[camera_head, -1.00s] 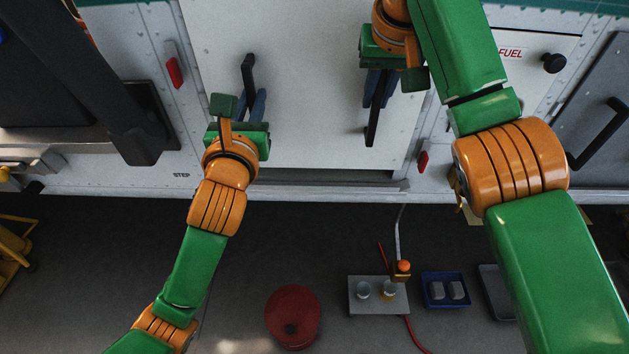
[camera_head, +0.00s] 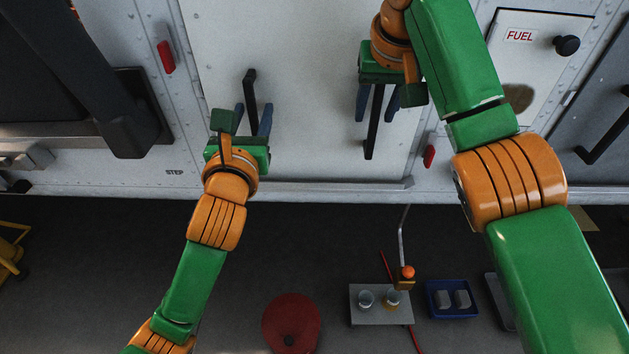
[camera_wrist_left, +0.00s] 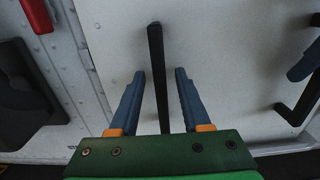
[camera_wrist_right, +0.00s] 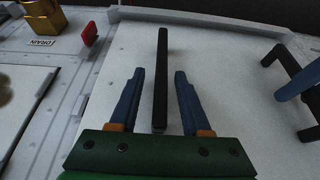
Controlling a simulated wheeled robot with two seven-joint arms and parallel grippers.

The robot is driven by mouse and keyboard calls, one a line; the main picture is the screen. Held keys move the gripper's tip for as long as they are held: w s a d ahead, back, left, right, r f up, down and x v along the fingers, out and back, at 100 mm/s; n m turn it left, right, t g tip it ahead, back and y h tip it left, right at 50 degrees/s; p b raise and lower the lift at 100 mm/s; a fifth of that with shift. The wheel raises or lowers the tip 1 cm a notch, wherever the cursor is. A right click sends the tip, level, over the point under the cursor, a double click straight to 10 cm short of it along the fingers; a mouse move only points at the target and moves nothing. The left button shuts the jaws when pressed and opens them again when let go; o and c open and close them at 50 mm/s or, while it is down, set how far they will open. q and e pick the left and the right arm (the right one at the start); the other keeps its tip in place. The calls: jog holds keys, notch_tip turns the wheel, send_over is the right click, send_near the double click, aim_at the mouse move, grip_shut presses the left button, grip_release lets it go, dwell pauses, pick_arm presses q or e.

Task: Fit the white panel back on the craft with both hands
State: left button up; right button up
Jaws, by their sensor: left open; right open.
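The white panel (camera_head: 310,60) sits in its opening on the craft's side, its lower edge by the sill (camera_head: 330,187). It has two upright black handles. My left gripper (camera_head: 253,112) is open, its blue fingers on either side of the left handle (camera_wrist_left: 157,75) with gaps showing. My right gripper (camera_head: 377,103) is open around the right handle (camera_wrist_right: 161,75), also with gaps on both sides. One red latch (camera_head: 165,57) is left of the panel, another red latch (camera_head: 429,156) at its lower right. The panel's top edge is out of view.
A FUEL hatch (camera_head: 540,60) with a black knob is to the right. A grey tray (camera_head: 380,304), a blue bin (camera_head: 452,299) and a red round object (camera_head: 291,324) are below. A dark seat-like part (camera_head: 110,100) lies left.

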jog(key=shift+s+r, duration=0.1)
jog(key=shift+r, duration=0.2)
jog(key=v, duration=0.7)
jog(key=shift+s, duration=0.1)
pick_arm(q)
jog(key=s, duration=0.7)
jog(key=shift+s+a, duration=0.15)
jog(key=shift+s, duration=0.1)
jog(key=shift+f, duration=0.1)
pick_arm(e)
jog(key=shift+f, duration=0.1)
